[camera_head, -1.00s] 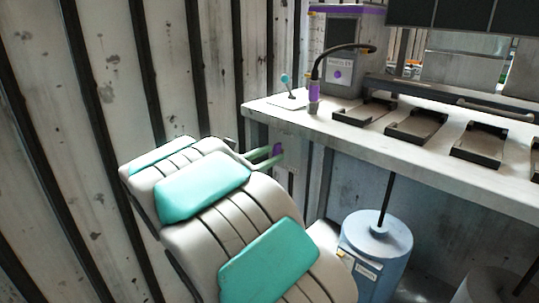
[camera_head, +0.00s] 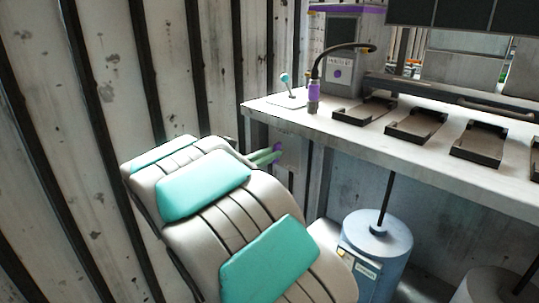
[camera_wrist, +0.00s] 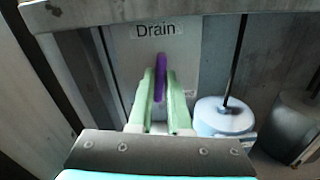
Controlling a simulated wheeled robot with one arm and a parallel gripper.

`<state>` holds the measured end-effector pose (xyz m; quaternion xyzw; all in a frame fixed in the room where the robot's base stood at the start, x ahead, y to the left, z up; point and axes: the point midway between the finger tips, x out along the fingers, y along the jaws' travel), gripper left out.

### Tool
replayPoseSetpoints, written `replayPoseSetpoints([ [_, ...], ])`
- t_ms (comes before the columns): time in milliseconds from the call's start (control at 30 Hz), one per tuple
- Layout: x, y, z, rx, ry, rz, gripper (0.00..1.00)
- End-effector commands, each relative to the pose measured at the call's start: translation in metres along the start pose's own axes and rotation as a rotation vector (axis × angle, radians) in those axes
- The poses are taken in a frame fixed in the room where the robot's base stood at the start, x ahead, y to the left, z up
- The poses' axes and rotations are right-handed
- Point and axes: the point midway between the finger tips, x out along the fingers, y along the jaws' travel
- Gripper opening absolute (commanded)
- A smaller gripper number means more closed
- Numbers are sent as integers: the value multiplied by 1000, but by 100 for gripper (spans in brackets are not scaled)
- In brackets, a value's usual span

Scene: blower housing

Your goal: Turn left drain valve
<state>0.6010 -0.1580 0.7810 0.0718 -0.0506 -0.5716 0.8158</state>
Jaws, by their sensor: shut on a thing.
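The left drain valve is a purple handle (camera_wrist: 160,77) on a grey panel (camera_wrist: 187,52) labelled "Drain" under the counter. In the wrist view the handle stands nearly upright between the green fingers of my gripper (camera_wrist: 160,92). The gripper is shut on the handle, and its lower part is partly hidden by the fingers. In the head view my gripper (camera_head: 268,155) reaches under the counter's left end, and only a small purple bit of the handle (camera_head: 278,148) shows beside the fingertips.
The counter (camera_head: 430,150) overhangs the panel. A blue cylinder (camera_head: 366,245) with a thin black rod stands to the right, and another grey cylinder (camera_head: 485,287) farther right. A corrugated metal wall (camera_head: 60,120) is on the left. A small lever (camera_head: 286,88) stands on the counter.

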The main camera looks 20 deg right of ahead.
Motion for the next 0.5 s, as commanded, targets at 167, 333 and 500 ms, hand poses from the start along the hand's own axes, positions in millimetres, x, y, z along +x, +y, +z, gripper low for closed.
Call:
replayPoseSetpoints([
  [167, 0, 0, 0, 3, 0, 0, 0],
  [333, 0, 0, -2, 32, 0, 1, 0],
  [500, 0, -1, -2, 115, -2, 0, 0],
])
